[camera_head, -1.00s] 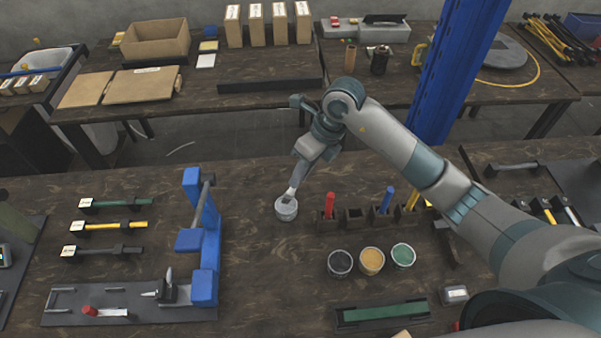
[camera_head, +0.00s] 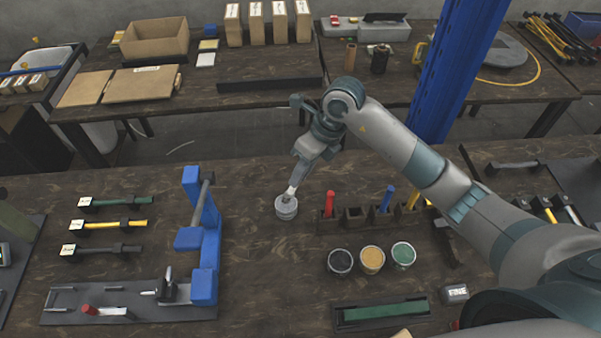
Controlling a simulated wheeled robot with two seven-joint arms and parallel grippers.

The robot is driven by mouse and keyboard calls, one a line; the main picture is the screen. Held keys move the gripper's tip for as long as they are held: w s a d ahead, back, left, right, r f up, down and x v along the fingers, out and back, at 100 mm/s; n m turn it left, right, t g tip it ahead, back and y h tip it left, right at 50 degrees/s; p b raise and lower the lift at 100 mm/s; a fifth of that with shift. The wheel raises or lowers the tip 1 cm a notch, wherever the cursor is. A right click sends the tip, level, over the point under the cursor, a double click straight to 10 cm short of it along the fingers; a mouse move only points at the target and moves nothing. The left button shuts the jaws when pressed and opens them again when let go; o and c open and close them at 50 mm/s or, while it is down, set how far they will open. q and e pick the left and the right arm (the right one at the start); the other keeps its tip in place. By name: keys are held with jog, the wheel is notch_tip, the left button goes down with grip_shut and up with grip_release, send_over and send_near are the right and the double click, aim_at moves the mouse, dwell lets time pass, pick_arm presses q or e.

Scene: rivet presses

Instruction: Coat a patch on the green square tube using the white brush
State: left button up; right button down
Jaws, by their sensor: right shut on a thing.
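My right gripper (camera_head: 294,183) reaches down over a small light grey pot (camera_head: 286,210) in the middle of the near bench. It is shut on the white brush, which is small in the picture and mostly hidden by the gripper and the pot. The brush's lower end is at the pot's mouth; I cannot tell how deep it sits. A green bar, seemingly the green square tube (camera_head: 385,312), lies in a dark tray (camera_head: 338,318) at the front, to the right of the pot. My left gripper is not in view.
A brush rack (camera_head: 330,224) holds red, blue and yellow handles, with one slot empty. Black (camera_head: 340,262), yellow (camera_head: 372,260) and green (camera_head: 403,255) pots stand before it. A blue press (camera_head: 208,245) stands left. Bare bench lies between press and pots.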

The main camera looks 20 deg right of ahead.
jog(key=shift+s+f+b, duration=0.1)
jog(key=shift+f+b, duration=0.35)
dwell(2.1)
jog(key=shift+r+p, duration=1.9)
jog(key=shift+r, duration=1.65)
